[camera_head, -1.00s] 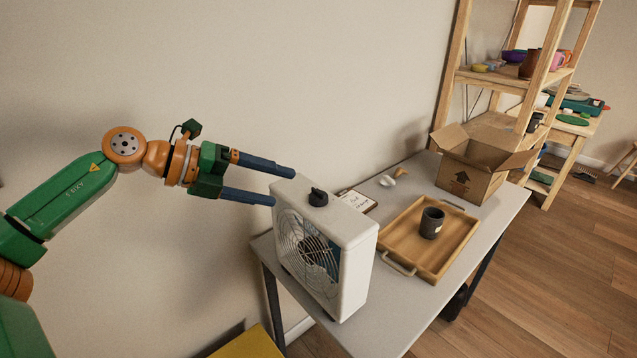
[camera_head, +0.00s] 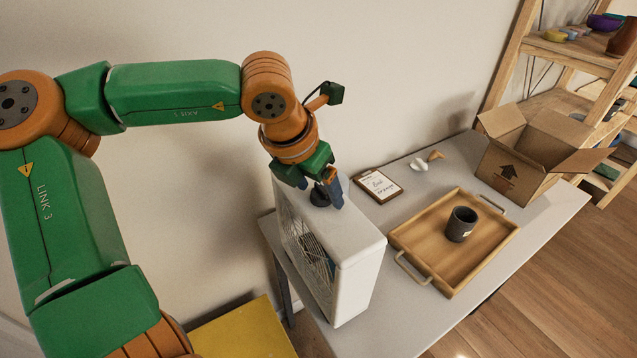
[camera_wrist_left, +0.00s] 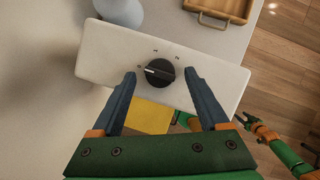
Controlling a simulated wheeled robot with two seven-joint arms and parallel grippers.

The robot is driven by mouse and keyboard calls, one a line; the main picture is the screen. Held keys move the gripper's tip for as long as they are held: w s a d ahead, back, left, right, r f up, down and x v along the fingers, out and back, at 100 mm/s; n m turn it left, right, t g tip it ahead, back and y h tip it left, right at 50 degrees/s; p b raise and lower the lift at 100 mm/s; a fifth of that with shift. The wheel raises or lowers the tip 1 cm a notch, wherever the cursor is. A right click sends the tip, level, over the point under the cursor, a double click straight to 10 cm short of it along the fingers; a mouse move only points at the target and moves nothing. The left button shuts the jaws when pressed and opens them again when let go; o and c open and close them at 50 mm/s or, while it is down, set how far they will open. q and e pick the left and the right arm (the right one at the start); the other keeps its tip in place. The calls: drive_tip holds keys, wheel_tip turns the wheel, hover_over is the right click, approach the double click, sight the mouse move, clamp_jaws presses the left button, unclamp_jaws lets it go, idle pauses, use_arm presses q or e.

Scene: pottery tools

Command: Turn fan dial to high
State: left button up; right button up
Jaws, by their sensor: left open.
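The white box fan (camera_head: 362,270) stands at the near left end of the table, its grille facing left. Its black dial (camera_wrist_left: 158,72) is on the top face, with small marks around it. The dial's white pointer line points left in the wrist view, toward the leftmost mark. My left gripper (camera_head: 322,192) is over the fan top, pointing down. In the wrist view its open blue fingers (camera_wrist_left: 160,76) stand on either side of the dial, with gaps visible. In the head view, the fingers partly hide the dial. My right gripper (camera_wrist_left: 243,120) shows small at the wrist view's right edge.
On the grey table (camera_head: 405,320) are a clipboard (camera_head: 380,186), a wooden tray (camera_head: 420,238) with a dark cup (camera_head: 460,224), and an open cardboard box (camera_head: 515,165). A wooden shelf (camera_head: 560,48) stands behind. A yellow surface (camera_head: 245,330) lies below left.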

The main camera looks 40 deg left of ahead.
use_arm(q)
drive_tip(key=shift+w+f, duration=0.15)
drive_tip(key=shift+w, duration=0.1)
drive_tip(key=shift+s, duration=0.25)
drive_tip(key=c, duration=0.7)
clamp_jaws()
use_arm(e)
drive_tip(key=shift+w, duration=0.25)
